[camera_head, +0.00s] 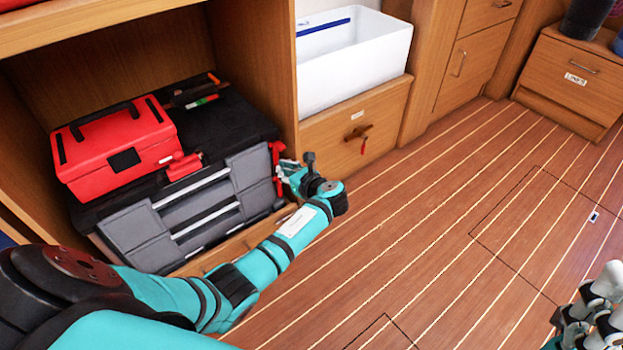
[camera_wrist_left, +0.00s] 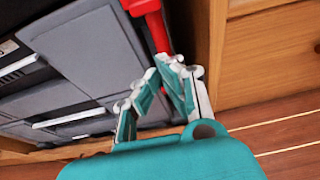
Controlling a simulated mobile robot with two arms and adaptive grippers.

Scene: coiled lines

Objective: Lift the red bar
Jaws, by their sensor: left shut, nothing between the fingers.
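The red bar (camera_head: 277,153) stands upright at the right front corner of a grey and black drawer chest (camera_head: 205,205). In the left wrist view the red bar (camera_wrist_left: 157,30) runs down from the top edge and passes behind my fingertips. My left gripper (camera_head: 284,173) is at the bar's lower part, shut and empty. In the left wrist view the left gripper (camera_wrist_left: 168,68) has its fingertips together in front of the bar; whether they touch it, I cannot tell. White and teal parts of my right gripper (camera_head: 592,305) show at the lower right corner; its fingertips are unclear.
A red toolbox (camera_head: 115,150) and loose tools (camera_head: 196,97) lie on the chest, inside a wooden compartment. A wooden panel (camera_wrist_left: 270,58) stands close right of the bar. A white bin (camera_head: 355,65) sits on a drawer with a protruding knob (camera_head: 357,133).

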